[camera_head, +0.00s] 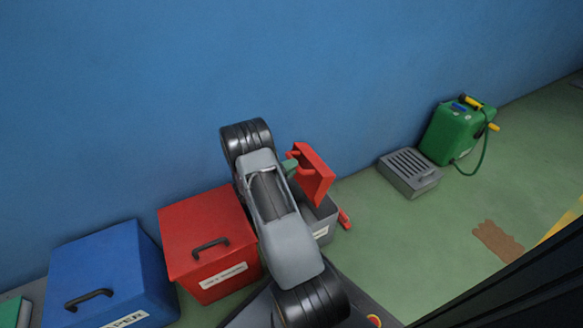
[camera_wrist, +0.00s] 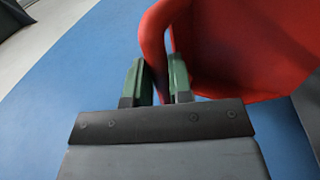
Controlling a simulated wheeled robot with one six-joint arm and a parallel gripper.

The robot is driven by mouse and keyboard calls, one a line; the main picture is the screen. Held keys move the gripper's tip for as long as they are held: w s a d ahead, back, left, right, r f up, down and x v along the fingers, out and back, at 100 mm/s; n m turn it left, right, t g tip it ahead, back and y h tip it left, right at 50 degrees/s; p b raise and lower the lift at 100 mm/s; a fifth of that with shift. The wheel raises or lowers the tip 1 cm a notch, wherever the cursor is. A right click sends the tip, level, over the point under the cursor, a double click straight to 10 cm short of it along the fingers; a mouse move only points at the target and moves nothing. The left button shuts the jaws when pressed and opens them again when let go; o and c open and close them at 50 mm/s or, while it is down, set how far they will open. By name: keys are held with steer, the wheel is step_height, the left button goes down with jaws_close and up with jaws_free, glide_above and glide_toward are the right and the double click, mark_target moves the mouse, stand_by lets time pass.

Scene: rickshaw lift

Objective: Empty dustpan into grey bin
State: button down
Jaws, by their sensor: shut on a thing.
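My gripper (camera_head: 291,166) is shut on the handle of the red dustpan (camera_head: 318,187). In the wrist view my gripper's green fingers (camera_wrist: 160,78) sit on either side of the red handle, and the dustpan's pan (camera_wrist: 245,45) extends to the upper right. In the head view the dustpan is steeply tilted, over or just behind the grey bin (camera_head: 328,213). The grey bin stands on the floor by the blue wall, open at the top and partly hidden by my arm. I cannot see any debris in the dustpan or the bin's inside.
A red bin (camera_head: 205,225) and a blue bin (camera_head: 110,270), both with lids, stand to the left. A small red thing (camera_head: 344,218) is beside the grey bin. A grey slotted box (camera_head: 410,172), a green can (camera_head: 455,130) and a brown patch (camera_head: 497,240) are to the right.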

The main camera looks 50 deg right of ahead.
step_height(320, 180, up, 4)
steer(key=y+p, duration=0.1)
steer(key=p, duration=0.4)
steer(key=shift+t+p, duration=0.3)
steer(key=shift+p, duration=0.1)
step_height(320, 180, up, 3)
steer(key=t+y+p, duration=0.1)
steer(key=y+p, duration=0.2)
steer(key=p, duration=0.3)
steer(key=y+p, duration=0.2)
steer(key=p, duration=0.4)
steer(key=shift+f+t+y, duration=0.2)
steer(key=shift+t+y, duration=0.2)
step_height(320, 180, up, 2)
steer(key=t+y+p, duration=0.1)
steer(key=y+p, duration=0.3)
steer(key=p, duration=0.6)
steer(key=shift+p, duration=0.35)
steer(key=shift+r+t+y+p, duration=0.15)
steer(key=shift+t+y+p, duration=0.25)
steer(key=shift+y+p, duration=0.85)
